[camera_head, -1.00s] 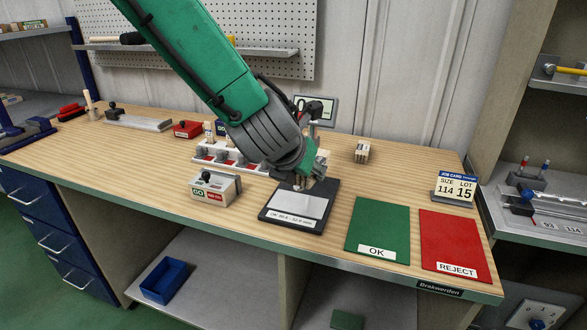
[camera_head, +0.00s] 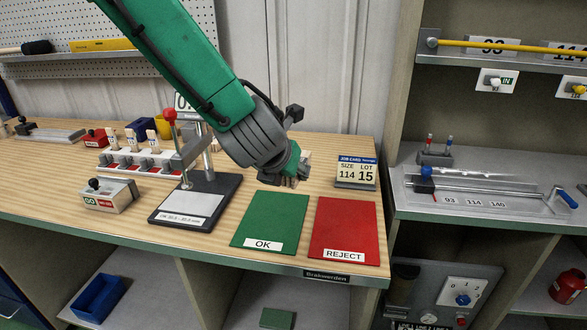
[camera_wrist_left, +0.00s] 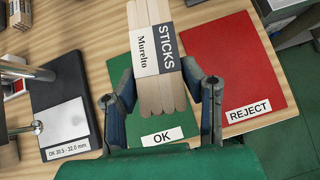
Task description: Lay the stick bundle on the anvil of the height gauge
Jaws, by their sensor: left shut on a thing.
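The stick bundle (camera_wrist_left: 158,60), pale flat sticks with a printed "Murelto STICKS" band, is between the fingers of my left gripper (camera_wrist_left: 162,95), which is shut on it. In the head view the left gripper (camera_head: 288,180) is by the rear edge of the green OK mat, with little of the bundle visible; its height above the bench is unclear. The height gauge (camera_head: 207,188) stands to the left of the gripper, with a black base, post and red knob. Its grey plate (camera_head: 198,204) is bare, and also shows in the left wrist view (camera_wrist_left: 65,118). My right gripper is out of view.
The OK mat (camera_head: 270,222) and red REJECT mat (camera_head: 343,228) lie empty at the front right. The job card (camera_head: 356,172) stands behind REJECT. A rack (camera_head: 140,160) and GO box (camera_head: 108,197) stand left of the gauge. Shelving (camera_head: 480,185) borders the right.

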